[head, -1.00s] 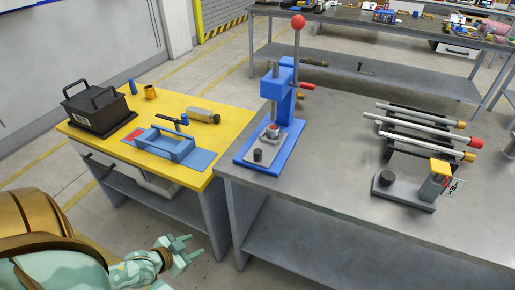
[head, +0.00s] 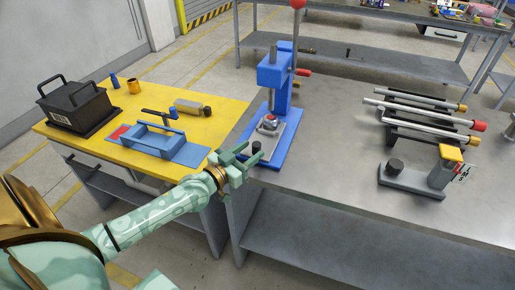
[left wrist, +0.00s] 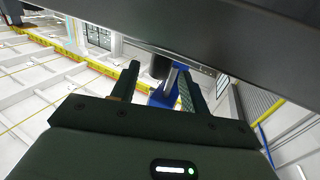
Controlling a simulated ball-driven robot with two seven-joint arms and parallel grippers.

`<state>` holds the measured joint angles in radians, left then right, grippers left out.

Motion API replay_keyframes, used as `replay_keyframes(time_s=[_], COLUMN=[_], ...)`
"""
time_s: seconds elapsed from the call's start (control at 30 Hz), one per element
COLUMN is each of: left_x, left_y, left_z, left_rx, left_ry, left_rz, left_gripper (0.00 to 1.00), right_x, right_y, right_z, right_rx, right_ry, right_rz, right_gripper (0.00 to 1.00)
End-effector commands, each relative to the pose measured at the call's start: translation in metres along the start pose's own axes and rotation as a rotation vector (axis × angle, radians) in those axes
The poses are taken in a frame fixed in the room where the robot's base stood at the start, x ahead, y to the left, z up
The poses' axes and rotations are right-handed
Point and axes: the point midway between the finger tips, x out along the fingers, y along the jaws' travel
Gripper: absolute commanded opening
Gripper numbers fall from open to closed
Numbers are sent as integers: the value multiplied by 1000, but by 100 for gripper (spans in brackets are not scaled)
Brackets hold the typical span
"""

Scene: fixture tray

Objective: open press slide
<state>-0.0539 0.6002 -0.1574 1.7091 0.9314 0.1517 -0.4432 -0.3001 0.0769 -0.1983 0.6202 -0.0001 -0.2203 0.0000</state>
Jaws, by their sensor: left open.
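The blue press (head: 276,90) stands on the grey table's left end. Its grey slide (head: 268,127) sits on the blue base, with a black knob (head: 257,147) at the front end. My left gripper (head: 250,161) is open and empty, just in front of the knob, its fingers pointing toward the base; I cannot tell if it touches anything. In the left wrist view its open fingers (left wrist: 158,82) frame a dark round piece, likely the knob (left wrist: 160,67), and part of the blue base (left wrist: 163,97). My right gripper is not in view.
The grey table's edge (head: 330,192) lies close to my left gripper. A yellow bench (head: 222,105) at left holds a black box (head: 75,106) and a blue fixture (head: 160,140). A rod rack (head: 400,133) and a grey block with a black knob (head: 410,180) stand right.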

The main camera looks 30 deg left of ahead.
Motion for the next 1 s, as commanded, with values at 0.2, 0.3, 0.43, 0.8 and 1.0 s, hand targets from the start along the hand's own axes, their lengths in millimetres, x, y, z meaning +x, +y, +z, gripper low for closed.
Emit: replay_keyframes(time_s=[0.2, 0.3, 0.43, 0.8, 1.0], left_x=[29, 34, 35, 34, 15], left_y=[0, 0, 0, 0, 8], left_z=[1, 1, 0, 0, -5], left_rx=[-1, 1, 1, 1, -1], left_ry=[1, -2, -1, -1, -3], left_rz=[0, 0, 0, 0, 0], left_gripper=[45, 45, 45, 0, 0], right_x=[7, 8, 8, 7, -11], right_y=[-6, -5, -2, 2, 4], right_z=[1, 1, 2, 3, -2], right_rx=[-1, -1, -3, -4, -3], right_ry=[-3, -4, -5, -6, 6], right_rz=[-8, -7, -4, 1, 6], right_gripper=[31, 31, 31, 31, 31])
